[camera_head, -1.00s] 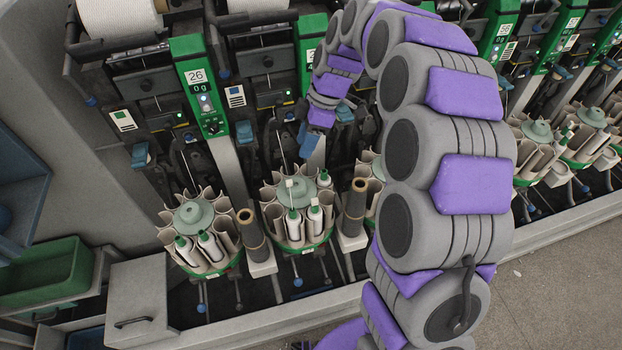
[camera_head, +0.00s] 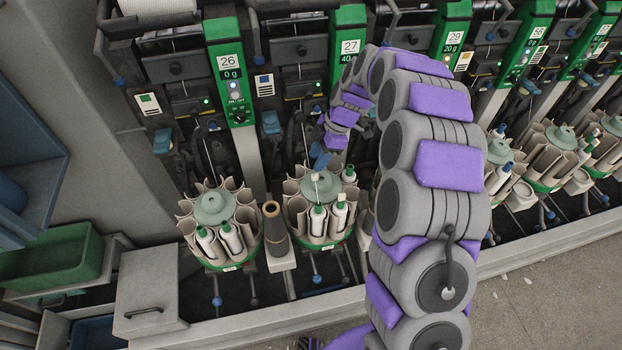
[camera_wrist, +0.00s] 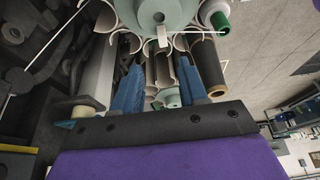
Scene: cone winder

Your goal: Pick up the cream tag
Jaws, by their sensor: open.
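The cream tag appears as a small pale piece in the wrist view (camera_wrist: 162,37), beside the teal hub (camera_wrist: 150,12) of a bobbin magazine. A thin white rod or cord runs past it. In the head view, a small pale piece, likely the same tag (camera_head: 315,177), shows at the magazine's back edge, just below my gripper (camera_head: 320,160). In the wrist view my gripper (camera_wrist: 158,64) is open, with two blue fingers apart and nothing held. The tag lies beyond the fingertips, roughly centred between them. I cannot tell its exact distance.
The magazine (camera_head: 318,240) holds white bobbins with green tips. A brown tube (camera_head: 274,222) stands left of it, with another magazine (camera_head: 213,208) further left. The winder's green panel 26 (camera_head: 230,75) rises behind.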

